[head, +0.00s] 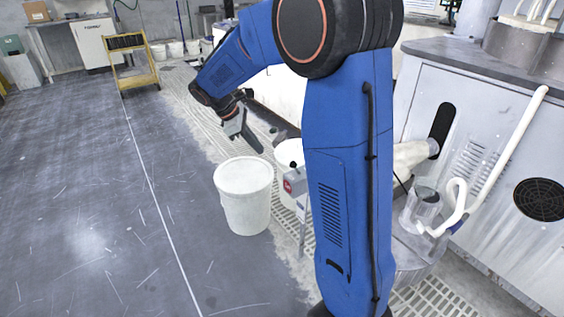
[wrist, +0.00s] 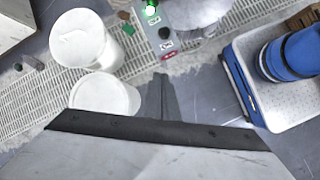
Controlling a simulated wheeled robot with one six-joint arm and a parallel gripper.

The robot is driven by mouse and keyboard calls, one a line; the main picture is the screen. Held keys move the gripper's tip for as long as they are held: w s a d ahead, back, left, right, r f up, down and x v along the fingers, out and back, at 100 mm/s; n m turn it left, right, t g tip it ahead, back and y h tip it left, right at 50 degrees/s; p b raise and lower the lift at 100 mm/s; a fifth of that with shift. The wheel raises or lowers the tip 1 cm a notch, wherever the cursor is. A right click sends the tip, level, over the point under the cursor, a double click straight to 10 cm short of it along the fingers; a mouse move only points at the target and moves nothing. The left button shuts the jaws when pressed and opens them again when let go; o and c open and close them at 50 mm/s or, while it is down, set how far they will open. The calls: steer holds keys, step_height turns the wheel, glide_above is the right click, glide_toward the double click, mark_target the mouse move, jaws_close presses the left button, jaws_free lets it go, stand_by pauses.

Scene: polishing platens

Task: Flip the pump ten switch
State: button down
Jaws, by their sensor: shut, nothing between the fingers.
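A small grey control box (wrist: 158,22) shows at the top of the wrist view, with a lit green lamp, a dark round knob (wrist: 165,33), small white labels and a red label (wrist: 168,57). The labels are too small to read, so I cannot tell which part is the pump ten switch. In the head view, the box (head: 296,180) stands on a thin post, partly hidden by my blue arm. My gripper (head: 258,148) is shut and empty, apart from the box, to its upper left in the head view. In the wrist view its dark fingers (wrist: 162,85) point toward the box.
A white bucket (head: 244,195) stands left of the post, with another white bucket (head: 289,153) behind. A large grey machine (head: 470,120) fills the right.

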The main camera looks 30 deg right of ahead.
mark_target(295, 168)
steer(key=s+d+f, duration=0.3)
steer(key=d+f, duration=0.4)
steer(key=d, duration=0.1)
steer(key=shift+s+f, duration=0.15)
steer(key=shift+f, duration=0.2)
steer(key=shift+d+r, duration=0.1)
stand_by(0.5)
